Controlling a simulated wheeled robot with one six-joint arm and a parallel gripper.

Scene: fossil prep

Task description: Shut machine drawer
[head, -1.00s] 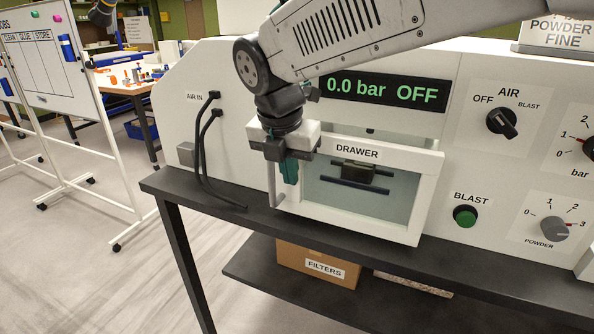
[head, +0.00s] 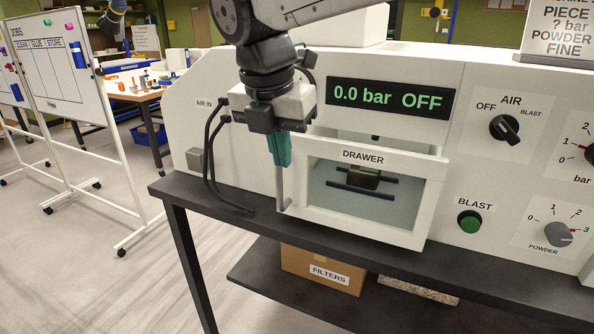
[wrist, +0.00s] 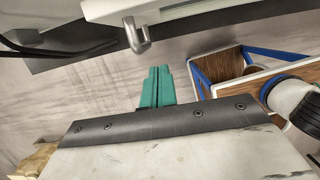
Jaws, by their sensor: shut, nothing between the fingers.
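The white machine drawer (head: 421,213) is labelled DRAWER and has a window in its front. It stands out from the machine face, with an open gap showing above its front. A grey vertical bar handle (head: 281,188) is on its left side; the handle's bent end (wrist: 137,36) shows in the wrist view. My gripper (head: 280,160) has teal fingers that are shut and empty, pointing down. In the head view they overlap the handle's upper part. In the wrist view the fingers (wrist: 157,86) are apart from the handle.
Through the window a dark block (head: 362,180) sits on dark rails. Black hoses (head: 209,160) hang left of the drawer. The dark bench edge (head: 240,212) runs below, with a FILTERS box (head: 322,268) on the lower shelf. The floor at left is clear up to a whiteboard (head: 68,70).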

